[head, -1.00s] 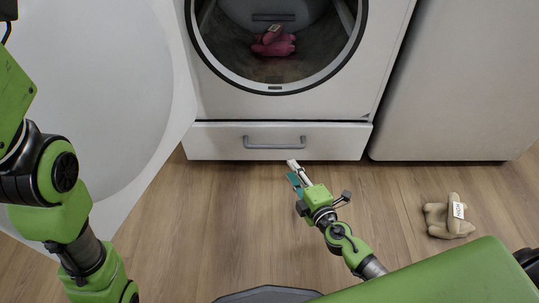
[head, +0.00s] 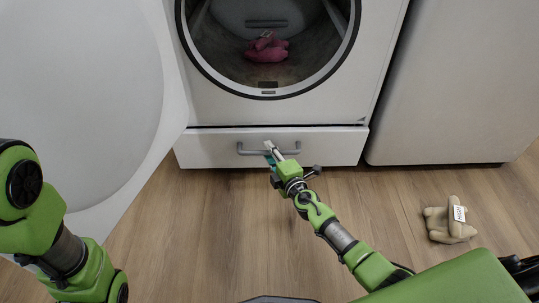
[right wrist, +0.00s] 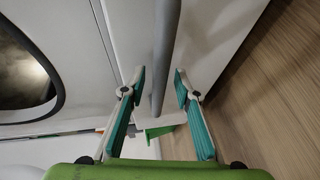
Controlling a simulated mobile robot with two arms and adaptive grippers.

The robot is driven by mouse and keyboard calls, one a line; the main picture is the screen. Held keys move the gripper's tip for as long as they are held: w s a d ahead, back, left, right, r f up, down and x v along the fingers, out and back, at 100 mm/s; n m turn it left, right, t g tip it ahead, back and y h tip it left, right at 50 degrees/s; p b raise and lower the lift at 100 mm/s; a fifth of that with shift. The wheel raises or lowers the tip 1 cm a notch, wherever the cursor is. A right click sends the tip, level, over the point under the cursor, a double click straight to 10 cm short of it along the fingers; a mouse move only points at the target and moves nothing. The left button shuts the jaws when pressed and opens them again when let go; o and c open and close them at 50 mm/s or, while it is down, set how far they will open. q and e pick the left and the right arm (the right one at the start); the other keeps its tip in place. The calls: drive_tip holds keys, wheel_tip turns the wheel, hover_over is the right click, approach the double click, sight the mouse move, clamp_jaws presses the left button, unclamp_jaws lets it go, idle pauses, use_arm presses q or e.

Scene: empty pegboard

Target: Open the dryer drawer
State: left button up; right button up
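The dryer drawer (head: 210,148) is a white panel low on the dryer, and it looks closed. Its grey bar handle (head: 291,153) runs across the middle of the front. My right gripper (head: 270,150) is at the handle, fingers pointing toward the drawer. In the right wrist view, the teal-padded fingers of this gripper (right wrist: 159,76) are spread apart. The handle bar (right wrist: 166,50) lies between them, with gaps showing beside it. My left arm shows at the left of the head view, but its gripper is out of the picture.
The round dryer door (head: 75,90) stands open at the left. A pink toy (head: 266,50) lies in the drum. A tan plush toy (head: 450,219) lies on the floor at the right. The wooden floor before the drawer is otherwise clear.

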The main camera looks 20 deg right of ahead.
drive_tip(key=shift+w, duration=0.2)
clamp_jaws()
